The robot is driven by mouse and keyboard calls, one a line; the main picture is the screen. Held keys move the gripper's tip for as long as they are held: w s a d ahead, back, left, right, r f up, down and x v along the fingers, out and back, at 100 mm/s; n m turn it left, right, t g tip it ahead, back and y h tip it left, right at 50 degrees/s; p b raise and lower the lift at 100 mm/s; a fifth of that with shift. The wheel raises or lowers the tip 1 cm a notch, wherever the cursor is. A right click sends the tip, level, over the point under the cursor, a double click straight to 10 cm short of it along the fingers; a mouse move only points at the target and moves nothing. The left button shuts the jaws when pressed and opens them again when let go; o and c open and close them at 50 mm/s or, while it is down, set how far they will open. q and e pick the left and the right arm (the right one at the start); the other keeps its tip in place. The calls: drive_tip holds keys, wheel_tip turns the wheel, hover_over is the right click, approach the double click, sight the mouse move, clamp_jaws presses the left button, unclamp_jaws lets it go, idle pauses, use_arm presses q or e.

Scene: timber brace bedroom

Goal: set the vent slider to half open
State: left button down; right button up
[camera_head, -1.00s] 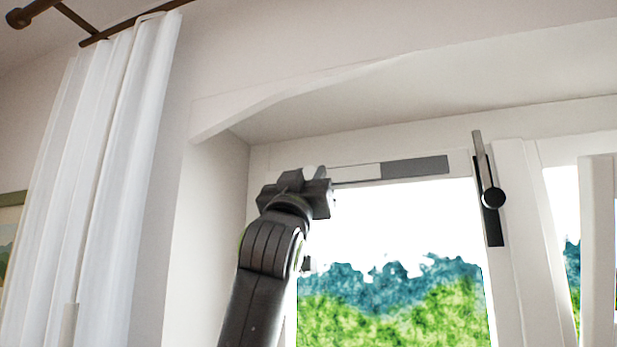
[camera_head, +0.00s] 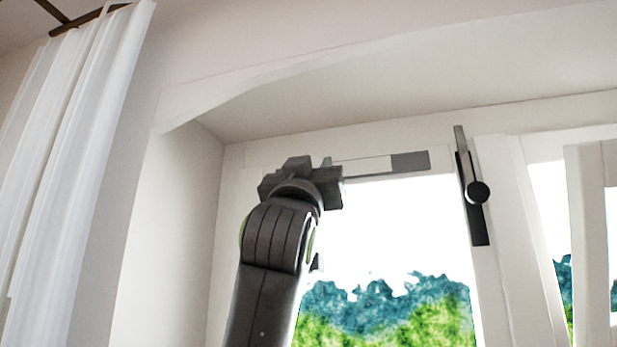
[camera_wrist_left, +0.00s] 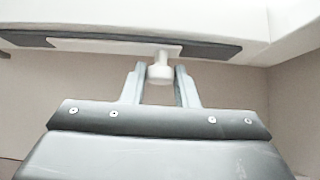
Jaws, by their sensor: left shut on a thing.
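The vent slider's white plate (camera_head: 362,166) lies in a dark grey slot (camera_head: 410,161) along the top of the window frame. Grey slot shows to the right of the plate; my gripper hides its left part in the head view. In the wrist view the white plate (camera_wrist_left: 115,46) has dark slot on both sides, and its white knob (camera_wrist_left: 160,73) sits between my fingers. My left gripper (camera_head: 328,168) is shut on this knob; it also shows in the wrist view (camera_wrist_left: 160,84). My right gripper is not in view.
A black window handle (camera_head: 477,191) on a dark backing plate stands right of the vent. White window frame posts (camera_head: 590,220) are further right. A white curtain (camera_head: 65,150) hangs at the left. The window pane below the vent is clear.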

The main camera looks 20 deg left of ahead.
use_arm(q)
drive_tip(key=c, duration=1.1)
unclamp_jaws()
drive_tip(key=shift+a, duration=0.35)
drive_tip(key=shift+c, duration=0.2)
drive_tip(key=b+v, duration=1.1)
drive_tip(key=v, duration=0.6)
drive_tip(key=shift+s+d, duration=0.15)
drive_tip(key=shift+s, duration=0.1)
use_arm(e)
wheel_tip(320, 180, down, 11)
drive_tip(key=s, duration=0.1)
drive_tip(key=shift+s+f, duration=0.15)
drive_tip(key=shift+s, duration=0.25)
use_arm(q)
drive_tip(key=shift+f, duration=0.15)
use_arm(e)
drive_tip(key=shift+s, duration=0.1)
